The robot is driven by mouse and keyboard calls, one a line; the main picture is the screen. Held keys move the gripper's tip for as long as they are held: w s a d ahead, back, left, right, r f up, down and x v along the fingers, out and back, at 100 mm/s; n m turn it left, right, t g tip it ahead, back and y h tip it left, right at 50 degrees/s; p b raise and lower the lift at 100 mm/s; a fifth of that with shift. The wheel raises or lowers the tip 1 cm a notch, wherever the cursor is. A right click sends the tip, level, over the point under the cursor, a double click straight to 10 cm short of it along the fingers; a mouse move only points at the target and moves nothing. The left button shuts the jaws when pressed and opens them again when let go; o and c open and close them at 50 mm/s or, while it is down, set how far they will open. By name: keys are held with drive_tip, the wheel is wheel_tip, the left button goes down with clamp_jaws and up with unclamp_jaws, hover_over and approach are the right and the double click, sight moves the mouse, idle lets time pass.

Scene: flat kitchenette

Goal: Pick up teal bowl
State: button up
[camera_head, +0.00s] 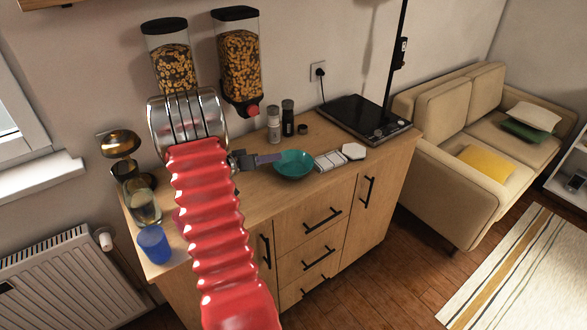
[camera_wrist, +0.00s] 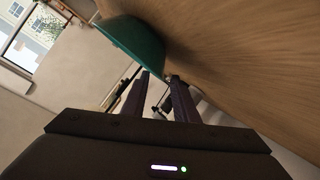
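The teal bowl (camera_head: 293,166) stands upright on the wooden counter, near its front edge. It also shows in the wrist view (camera_wrist: 137,42), just beyond the fingertips. My gripper (camera_head: 277,157) is at the bowl's left side, close to the rim, low over the counter. In the wrist view my gripper (camera_wrist: 159,77) has its two dark fingers apart with a narrow gap between them. The bowl's near edge lies close to this gap. I cannot tell whether a finger touches the bowl.
A white sectioned item (camera_head: 329,161) sits right of the bowl, with a black hob (camera_head: 362,118) beyond. Two grinders (camera_head: 281,121) stand behind. Food dispensers (camera_head: 238,62) hang above.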

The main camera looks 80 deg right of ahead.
sight(293, 167)
drive_tip(key=shift+x, duration=1.95)
drive_tip(key=shift+a, duration=0.1)
drive_tip(key=shift+c, duration=0.6)
clamp_jaws()
